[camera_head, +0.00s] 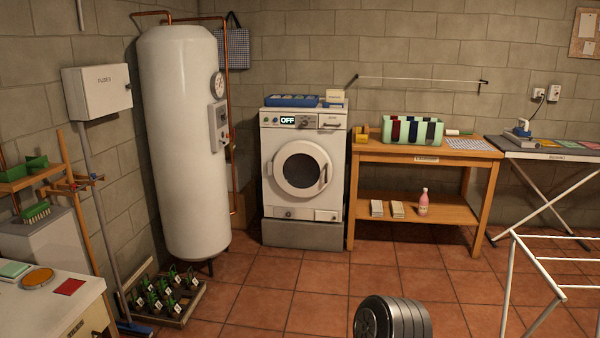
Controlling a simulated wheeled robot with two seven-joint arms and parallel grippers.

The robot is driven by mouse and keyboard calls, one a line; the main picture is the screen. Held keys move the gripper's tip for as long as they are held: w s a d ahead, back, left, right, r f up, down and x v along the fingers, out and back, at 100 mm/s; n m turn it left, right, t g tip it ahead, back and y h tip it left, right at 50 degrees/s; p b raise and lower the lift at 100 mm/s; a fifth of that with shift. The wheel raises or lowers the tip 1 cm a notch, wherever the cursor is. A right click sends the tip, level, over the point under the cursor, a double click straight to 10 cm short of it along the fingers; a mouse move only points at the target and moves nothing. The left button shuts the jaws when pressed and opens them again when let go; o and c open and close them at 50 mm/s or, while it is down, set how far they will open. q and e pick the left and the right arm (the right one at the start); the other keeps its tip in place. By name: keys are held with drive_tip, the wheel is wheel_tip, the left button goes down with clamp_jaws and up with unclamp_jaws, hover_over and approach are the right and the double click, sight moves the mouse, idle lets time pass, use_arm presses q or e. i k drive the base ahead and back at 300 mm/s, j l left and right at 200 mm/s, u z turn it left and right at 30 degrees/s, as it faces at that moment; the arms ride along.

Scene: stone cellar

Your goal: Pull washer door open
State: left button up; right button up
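The white washer (271,200) stands on a grey plinth against the back wall, some distance ahead. Its round door (300,171) has a white rim and dark glass, faces me and looks shut. A small handle (325,175) seems to sit at the right side of the door rim. The display (287,120) above the door reads OFF. Neither of my grippers shows in this view, and nothing touches the door.
A tall white boiler (180,130) stands left of the washer, and a wooden bench (400,152) stands close on its right. A white drying rack (540,270) is at right. Tiled floor before the washer is clear.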

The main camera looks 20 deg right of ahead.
sight(302, 162)
drive_tip(key=i, duration=0.1)
drive_tip(key=i+l+z, duration=0.15)
drive_tip(key=i+z, duration=0.25)
drive_tip(key=i, duration=0.15)
drive_tip(key=i+z, duration=0.4)
drive_tip(key=i, duration=0.15)
drive_tip(key=i+j+z, duration=0.35)
drive_tip(key=i, duration=0.2)
drive_tip(key=i+l+z, duration=0.15)
drive_tip(key=i, duration=0.5)
drive_tip(key=i+z, duration=0.2)
drive_tip(key=i, duration=0.45)
drive_tip(key=i+j+z, duration=0.15)
drive_tip(key=i, duration=0.5)
drive_tip(key=i+j+z, duration=0.2)
drive_tip(key=i, duration=0.45)
drive_tip(key=i+l, duration=0.1)
drive_tip(key=i, duration=0.45)
drive_tip(key=u, duration=0.2)
